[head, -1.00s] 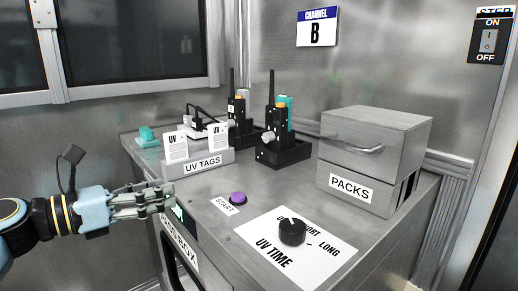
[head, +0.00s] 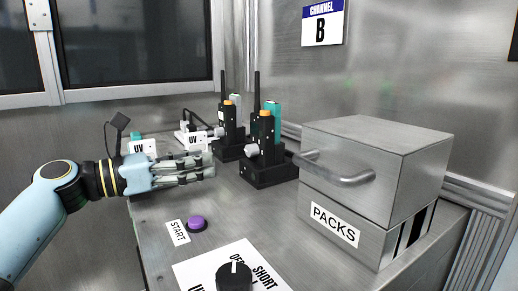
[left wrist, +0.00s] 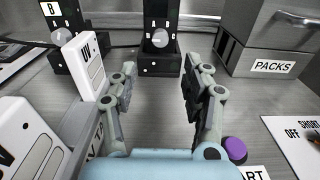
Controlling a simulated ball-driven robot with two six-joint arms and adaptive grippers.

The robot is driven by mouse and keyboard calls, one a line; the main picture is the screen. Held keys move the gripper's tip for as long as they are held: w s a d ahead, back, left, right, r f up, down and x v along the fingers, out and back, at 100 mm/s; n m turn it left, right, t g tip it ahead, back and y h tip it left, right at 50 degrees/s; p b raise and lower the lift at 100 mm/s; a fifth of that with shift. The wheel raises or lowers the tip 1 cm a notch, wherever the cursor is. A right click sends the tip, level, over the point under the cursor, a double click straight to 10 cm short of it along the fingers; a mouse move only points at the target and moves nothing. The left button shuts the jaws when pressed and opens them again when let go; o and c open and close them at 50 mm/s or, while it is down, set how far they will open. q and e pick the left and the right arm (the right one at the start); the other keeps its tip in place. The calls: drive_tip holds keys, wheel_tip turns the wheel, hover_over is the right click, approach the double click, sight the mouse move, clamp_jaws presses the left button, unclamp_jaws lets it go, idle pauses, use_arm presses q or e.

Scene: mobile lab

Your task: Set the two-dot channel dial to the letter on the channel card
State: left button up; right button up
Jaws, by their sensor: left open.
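The channel card (head: 322,22) on the back wall reads B. Two black radios stand upright in black holders: a nearer one (head: 265,135) and a farther one (head: 229,125). Each holder has a pale grey dial, the nearer dial (head: 252,150) and the farther dial (head: 219,132). In the left wrist view, one dial (left wrist: 162,39) is straight ahead, above small pale dots I cannot count surely; another dial (left wrist: 65,36) is at upper left. My left gripper (head: 213,165) is open and empty, short of the nearer holder; its fingers (left wrist: 160,88) are apart. My right gripper is out of view.
A purple START button (head: 197,222) lies below the hand. A metal PACKS box (head: 372,165) with a protruding handle stands right. A black UV TIME knob (head: 234,277) is at the front.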

sight(247, 150)
use_arm(q)
drive_tip(key=x, duration=0.4)
drive_tip(key=shift+w+d+b, duration=0.1)
drive_tip(key=shift+d+b, duration=0.1)
drive_tip(key=shift+b, duration=0.2)
drive_tip(key=b+x, duration=0.1)
drive_tip(key=x, duration=0.4)
drive_tip(key=shift+d, duration=0.1)
drive_tip(key=shift+w+d, duration=0.3)
drive_tip(key=shift+d, duration=0.05)
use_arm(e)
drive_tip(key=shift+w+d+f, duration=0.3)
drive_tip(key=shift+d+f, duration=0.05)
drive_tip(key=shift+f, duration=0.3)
use_arm(q)
drive_tip(key=shift+c, duration=0.3)
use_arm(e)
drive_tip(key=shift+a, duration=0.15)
use_arm(q)
drive_tip(key=shift+c, duration=1.2)
clamp_jaws()
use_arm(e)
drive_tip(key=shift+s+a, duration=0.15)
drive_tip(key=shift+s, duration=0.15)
